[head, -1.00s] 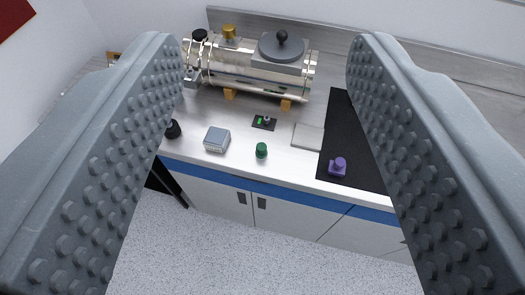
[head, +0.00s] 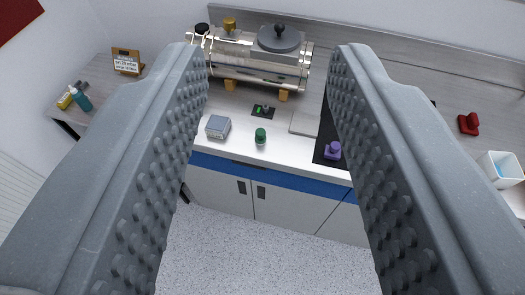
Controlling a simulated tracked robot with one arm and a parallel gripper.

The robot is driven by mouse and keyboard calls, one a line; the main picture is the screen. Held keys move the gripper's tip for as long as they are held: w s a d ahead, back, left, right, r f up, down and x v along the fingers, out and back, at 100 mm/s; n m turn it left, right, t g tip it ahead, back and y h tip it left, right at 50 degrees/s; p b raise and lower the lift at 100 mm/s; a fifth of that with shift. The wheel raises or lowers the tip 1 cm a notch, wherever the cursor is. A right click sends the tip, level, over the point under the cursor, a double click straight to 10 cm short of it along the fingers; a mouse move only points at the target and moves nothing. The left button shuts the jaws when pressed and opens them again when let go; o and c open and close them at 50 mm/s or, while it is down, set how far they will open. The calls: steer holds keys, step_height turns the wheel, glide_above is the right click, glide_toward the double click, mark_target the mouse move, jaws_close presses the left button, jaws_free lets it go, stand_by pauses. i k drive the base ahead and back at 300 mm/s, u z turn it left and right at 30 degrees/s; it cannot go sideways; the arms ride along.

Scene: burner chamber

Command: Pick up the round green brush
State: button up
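The round green brush (head: 260,135) stands upright near the front edge of the pale bench, with a dark green top and a lighter lower part. My gripper (head: 268,55) is open and empty. Its two grey studded fingers frame the left and right of the view. The brush shows in the gap between them, well away from the fingers and not touched.
A grey box (head: 218,127) stands left of the brush; a small black plate with a green mark (head: 263,111) lies behind it. A purple knobbed object (head: 332,150) sits on a black mat to the right. The shiny burner chamber (head: 265,65) stands behind. A red object (head: 468,124) and white bin (head: 500,169) are at right.

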mark_target(260, 138)
steer(key=k, duration=1.05)
steer(key=u, duration=0.55)
steer(key=i, duration=2.1)
steer(key=z, duration=0.5)
